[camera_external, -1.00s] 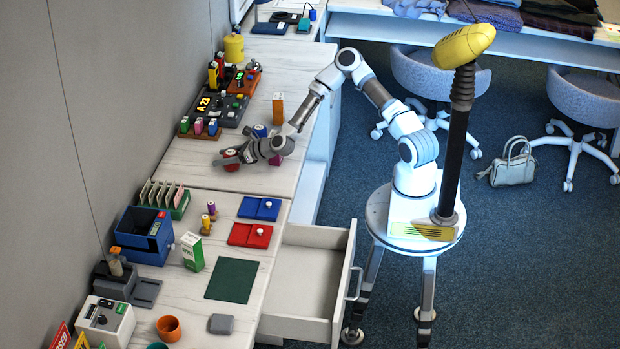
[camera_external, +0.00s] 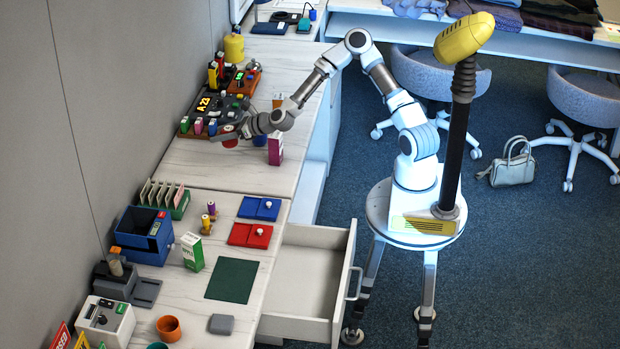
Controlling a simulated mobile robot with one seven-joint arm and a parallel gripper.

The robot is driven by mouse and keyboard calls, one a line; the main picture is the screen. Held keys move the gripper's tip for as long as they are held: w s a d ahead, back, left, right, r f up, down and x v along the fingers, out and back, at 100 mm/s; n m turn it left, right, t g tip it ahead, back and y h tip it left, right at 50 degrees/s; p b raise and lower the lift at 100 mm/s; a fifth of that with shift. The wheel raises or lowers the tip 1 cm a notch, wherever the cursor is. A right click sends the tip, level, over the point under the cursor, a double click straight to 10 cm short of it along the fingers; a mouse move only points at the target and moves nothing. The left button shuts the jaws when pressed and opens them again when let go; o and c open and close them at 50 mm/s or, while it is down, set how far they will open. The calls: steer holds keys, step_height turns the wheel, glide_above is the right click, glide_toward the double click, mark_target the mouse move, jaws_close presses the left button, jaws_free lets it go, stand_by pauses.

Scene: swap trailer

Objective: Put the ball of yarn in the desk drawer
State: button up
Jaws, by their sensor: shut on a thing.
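My gripper (camera_external: 226,135) is shut on a small red round thing (camera_external: 230,142), which seems to be the ball of yarn. It is held above the far part of the desk, and the jaws partly hide it. The desk drawer (camera_external: 335,328) is pulled open at the front of the desk, nearer the camera. Its visible inside is empty.
A magenta box (camera_external: 275,151) stands beside my forearm, with a blue thing (camera_external: 260,140) partly hidden near it.

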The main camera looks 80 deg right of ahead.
steer(key=shift+r, duration=2.75)
steer(key=s+a+n+y, duration=0.3)
steer(key=a+n+y, duration=0.1)
steer(key=a, duration=0.7)
steer(key=n+g+y+b, duration=0.5)
steer(key=n+g+y, duration=0.6)
steer(key=n, duration=0.2)
glide_above(309, 311)
steer(key=a, duration=0.4)
steer(key=f, duration=2.7)
steer(key=shift+s+d+f, duration=0.1)
steer(key=shift+s+f, duration=0.15)
steer(key=shift+s, duration=0.1)
steer(key=shift+f+b, duration=0.45)
steer(key=shift+f, duration=1.5)
